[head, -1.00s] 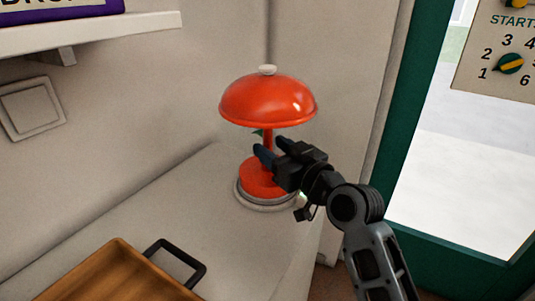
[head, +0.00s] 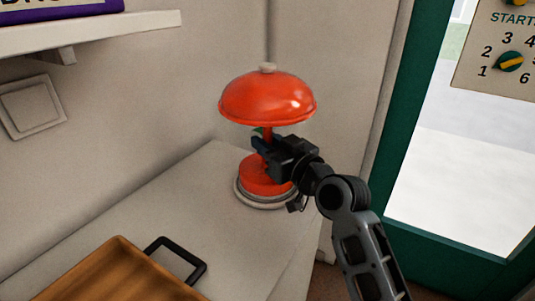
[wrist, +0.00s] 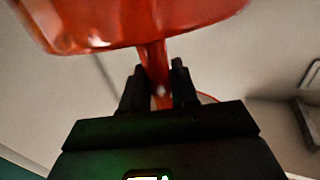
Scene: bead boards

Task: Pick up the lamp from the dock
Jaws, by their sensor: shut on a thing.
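The red lamp (head: 268,98) has a domed shade with a pale knob on top, a thin stem and a round red base. It stands upright on the round grey dock (head: 266,204) on the counter's far end. My gripper (head: 262,146) comes in from the right below the shade and is shut on the lamp's stem. In the wrist view the stem (wrist: 153,68) runs between the two dark fingers (wrist: 158,90), under the red shade. The gripper hides part of the stem and base in the head view.
A wooden tray (head: 112,262) with a black handle (head: 182,263) lies on the counter at front left. A white shelf (head: 110,33) juts from the wall above. A green-framed opening (head: 408,135) is on the right. The counter (head: 170,205) between tray and dock is clear.

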